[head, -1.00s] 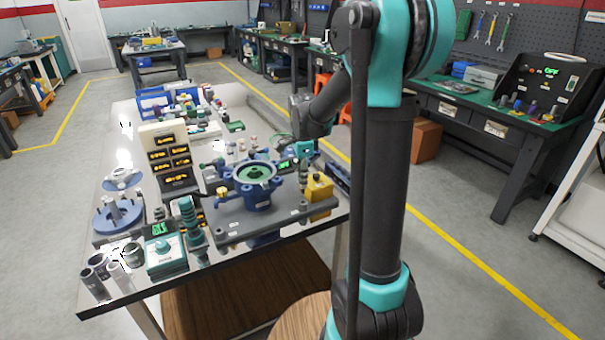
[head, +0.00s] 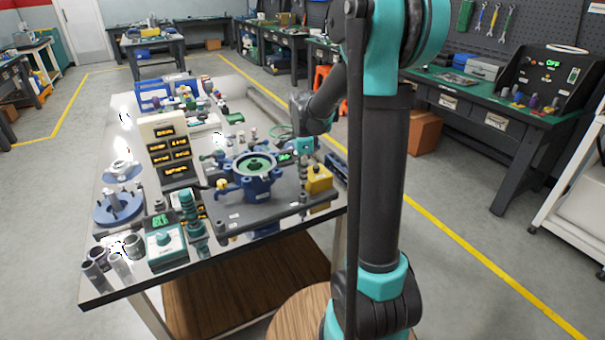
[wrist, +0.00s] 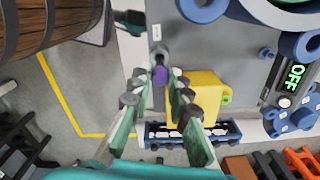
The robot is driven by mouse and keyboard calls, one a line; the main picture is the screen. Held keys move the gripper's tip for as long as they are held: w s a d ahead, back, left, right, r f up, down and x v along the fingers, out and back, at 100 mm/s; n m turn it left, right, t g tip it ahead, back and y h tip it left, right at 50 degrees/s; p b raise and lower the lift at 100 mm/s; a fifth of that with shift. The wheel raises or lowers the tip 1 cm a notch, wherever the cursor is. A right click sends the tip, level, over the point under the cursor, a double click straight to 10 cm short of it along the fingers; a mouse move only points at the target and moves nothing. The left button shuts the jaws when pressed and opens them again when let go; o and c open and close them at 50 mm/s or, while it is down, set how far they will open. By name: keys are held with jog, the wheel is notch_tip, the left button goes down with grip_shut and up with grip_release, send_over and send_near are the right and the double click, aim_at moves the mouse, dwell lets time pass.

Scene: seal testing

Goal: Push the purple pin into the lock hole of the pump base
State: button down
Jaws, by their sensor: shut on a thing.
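In the wrist view, my gripper (wrist: 158,82) is shut on the purple pin (wrist: 160,75), which shows between the two green-sided fingers. The pin is close to a small grey fitting (wrist: 159,51) at the edge of the grey pump base (wrist: 205,48). I cannot tell whether the pin's tip is in the lock hole, which is hidden. In the head view, the pump base (head: 240,220) carries a blue pump body (head: 257,186). The fingers and pin cannot be made out there.
A yellow block (wrist: 206,98) stands close to the right finger, and a blue rack (wrist: 190,134) lies beyond it. In the head view, the table (head: 112,208) is crowded around the base.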

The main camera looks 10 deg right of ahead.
jog(key=shift+f, duration=0.9)
jog(key=shift+f, duration=0.3)
jog(key=shift+f, duration=0.4)
dwell(0.3)
jog(key=c, duration=1.3)
grip_release()
jog(key=shift+c, duration=0.2)
jog(key=shift+r, duration=2.5)
jog(key=shift+s, duration=0.1)
